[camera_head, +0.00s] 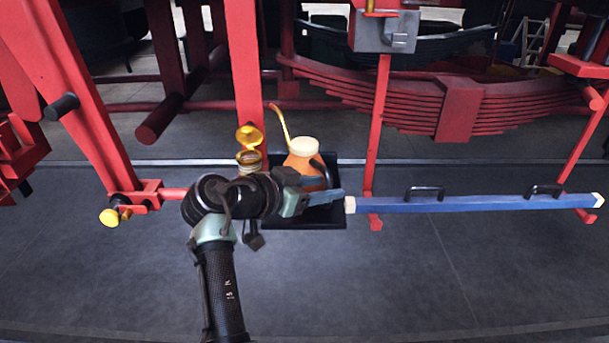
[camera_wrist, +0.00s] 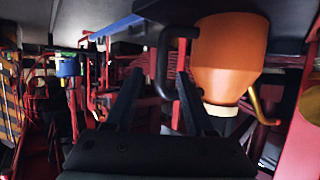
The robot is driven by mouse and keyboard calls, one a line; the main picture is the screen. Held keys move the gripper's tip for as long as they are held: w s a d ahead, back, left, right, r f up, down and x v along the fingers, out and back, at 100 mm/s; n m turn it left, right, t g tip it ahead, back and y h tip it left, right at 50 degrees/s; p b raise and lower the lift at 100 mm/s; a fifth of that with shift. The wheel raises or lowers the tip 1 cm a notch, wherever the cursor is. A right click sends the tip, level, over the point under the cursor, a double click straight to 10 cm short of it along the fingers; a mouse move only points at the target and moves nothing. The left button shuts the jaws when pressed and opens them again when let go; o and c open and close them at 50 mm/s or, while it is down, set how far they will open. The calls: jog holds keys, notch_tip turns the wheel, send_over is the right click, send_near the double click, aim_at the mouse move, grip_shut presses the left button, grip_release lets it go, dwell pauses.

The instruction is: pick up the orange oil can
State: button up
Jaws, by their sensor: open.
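The orange oil can (camera_head: 303,164) stands upright in a black tray (camera_head: 330,219) on the floor. It has a cream cap, a yellow spout rising at its left and a dark handle at its right. My gripper (camera_head: 326,194) is in front of the can, its blue-grey fingers partly covering the can's lower body. The wrist view shows the scene upside down, with the orange can (camera_wrist: 228,52) at the right. There my gripper (camera_wrist: 158,82) is open, and the can's black handle (camera_wrist: 163,58) shows between its fingers. I cannot tell whether either finger touches it.
A brass container with a raised lid (camera_head: 249,158) stands left of the can. Red posts (camera_head: 245,70) rise behind it and right of the tray. A long blue bar with black handles (camera_head: 465,204) runs to the right. The floor in front (camera_head: 420,270) is clear.

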jog(key=shift+x, duration=1.3)
grip_shut()
jog(key=shift+w+a+r, duration=0.1)
jog(key=shift+r, duration=0.05)
dwell(0.4)
